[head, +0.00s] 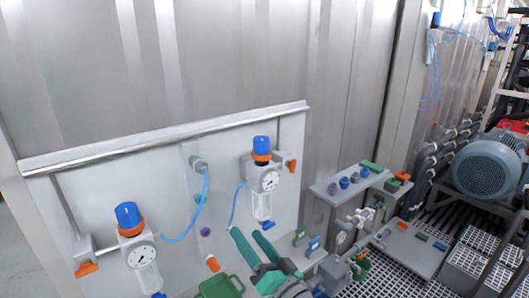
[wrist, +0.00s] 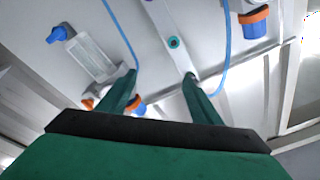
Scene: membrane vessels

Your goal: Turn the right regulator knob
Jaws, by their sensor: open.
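The right regulator has a blue knob (head: 262,143) on an orange ring, above a white body with a round gauge (head: 269,181) and a clear bowl (head: 261,205). My gripper (head: 246,233) has two green fingers, spread apart with nothing between them. It is below and slightly left of the right regulator, apart from the knob. In the wrist view, which looks upside down, the fingers (wrist: 160,75) stand open before the panel. The regulator's bowl (wrist: 92,57) lies at upper left there, and its upper part is mostly hidden behind the left finger.
The left regulator (head: 127,214) stands on the same panel. A blue hose (head: 197,218) hangs between the regulators near a vertical strip with small ports. An orange valve handle (head: 292,166) sits right of the right knob. A metal rail (head: 170,136) runs along the panel top.

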